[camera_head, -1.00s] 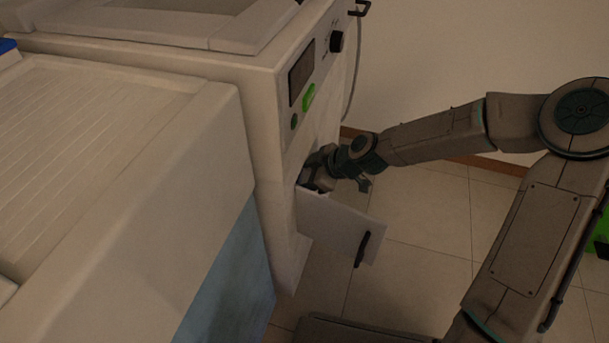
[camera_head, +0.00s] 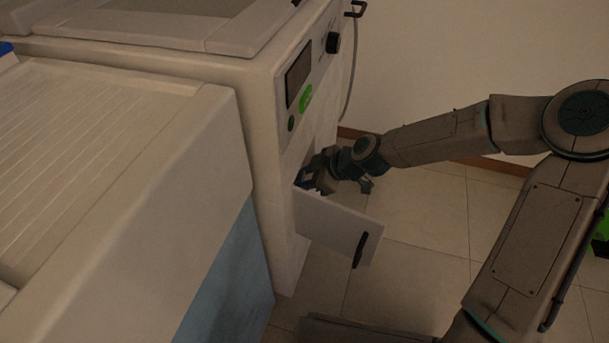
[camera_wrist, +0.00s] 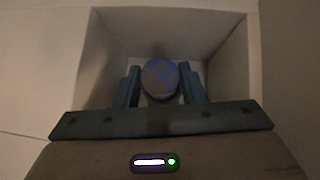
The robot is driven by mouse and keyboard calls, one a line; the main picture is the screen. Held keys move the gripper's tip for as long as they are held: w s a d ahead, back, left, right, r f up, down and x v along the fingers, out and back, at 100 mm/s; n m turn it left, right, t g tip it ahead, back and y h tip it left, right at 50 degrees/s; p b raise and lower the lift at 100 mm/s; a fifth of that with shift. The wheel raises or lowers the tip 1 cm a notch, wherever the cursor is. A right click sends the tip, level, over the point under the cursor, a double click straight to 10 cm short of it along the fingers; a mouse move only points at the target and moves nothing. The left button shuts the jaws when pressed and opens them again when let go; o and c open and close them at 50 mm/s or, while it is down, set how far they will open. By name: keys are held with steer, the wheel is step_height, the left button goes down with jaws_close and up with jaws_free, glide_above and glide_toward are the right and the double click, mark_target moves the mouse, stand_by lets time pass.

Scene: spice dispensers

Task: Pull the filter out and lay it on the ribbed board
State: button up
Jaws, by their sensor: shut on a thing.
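The filter (camera_wrist: 160,78) shows in the wrist view as a round, dark bluish piece inside a pale recess. My gripper (camera_wrist: 161,88) is shut on it, with one finger on each side. The ribbed board (camera_head: 60,125) is the pale grooved surface on top of the counter at the left, well away from my gripper.
The machine's hatch door (camera_head: 335,228) with a dark handle hangs open just below my gripper. The machine (camera_head: 262,120) stands between the gripper and the ribbed board. A blue object (camera_head: 6,47) sits at the far left edge.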

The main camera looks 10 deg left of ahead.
steer(key=d+p, duration=0.2)
steer(key=d, duration=0.5)
steer(key=shift+s, duration=0.3)
stand_by(2.2)
steer(key=shift+s+d+p, duration=0.15)
steer(key=shift+d+p, duration=0.75)
steer(key=shift+d, duration=1.15)
